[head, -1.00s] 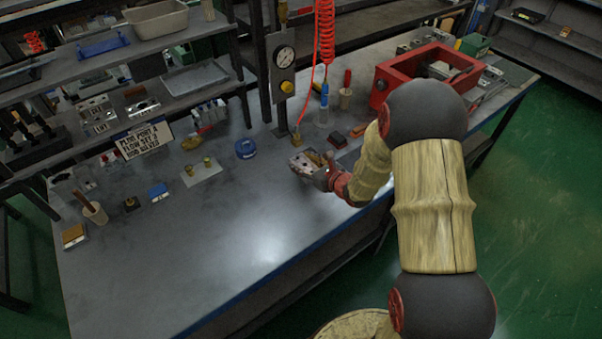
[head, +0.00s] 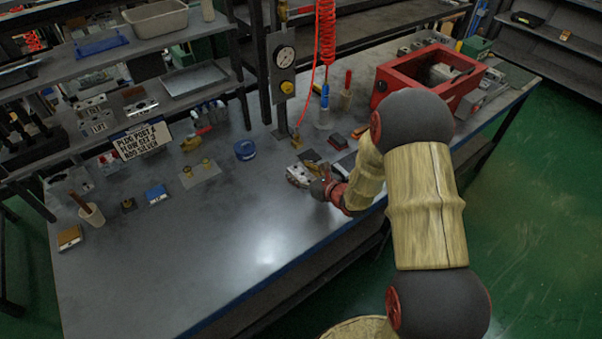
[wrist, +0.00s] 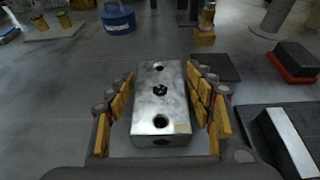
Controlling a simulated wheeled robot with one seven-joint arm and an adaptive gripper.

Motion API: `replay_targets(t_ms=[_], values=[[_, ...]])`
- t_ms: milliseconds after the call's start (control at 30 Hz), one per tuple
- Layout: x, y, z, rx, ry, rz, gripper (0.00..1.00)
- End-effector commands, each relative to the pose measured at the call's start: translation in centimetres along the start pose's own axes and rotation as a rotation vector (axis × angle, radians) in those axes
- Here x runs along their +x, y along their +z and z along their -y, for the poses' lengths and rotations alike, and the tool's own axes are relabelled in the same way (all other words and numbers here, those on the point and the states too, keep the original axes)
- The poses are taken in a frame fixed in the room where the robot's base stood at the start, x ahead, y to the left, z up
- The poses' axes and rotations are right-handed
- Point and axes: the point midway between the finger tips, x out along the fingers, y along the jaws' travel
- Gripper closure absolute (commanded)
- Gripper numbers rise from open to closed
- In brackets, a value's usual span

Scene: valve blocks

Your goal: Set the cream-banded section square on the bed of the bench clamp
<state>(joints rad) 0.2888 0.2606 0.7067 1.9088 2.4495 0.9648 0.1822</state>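A silver steel block (wrist: 160,100) with several dark holes in its top lies between the two fingers of my gripper (wrist: 161,80). A small tan patch shows near its near right corner; I see no full cream band. In the head view the block (head: 298,175) is at the tip of my gripper (head: 318,183), low over the bench; I cannot tell how high. A dark base with a pale metal bar (wrist: 290,140) lies to the right. It may be the bench clamp, but I cannot be sure.
A black block on a red base (wrist: 295,62) is at the right. A blue round container (head: 245,150) and a plate with brass fittings (head: 200,172) are left of my gripper. A red box (head: 425,75) stands behind my arm.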

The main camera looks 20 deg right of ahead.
Motion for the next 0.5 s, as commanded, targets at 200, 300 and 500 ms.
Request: replay_targets(t_ms=[200,300,500], values=[[0.00,0.02,0.01,0.000,0.000,0.000,0.38],[0.00,0.02,0.01,0.000,0.000,0.000,0.38],[-0.26,0.49,0.02,0.000,0.000,0.000,0.38]])
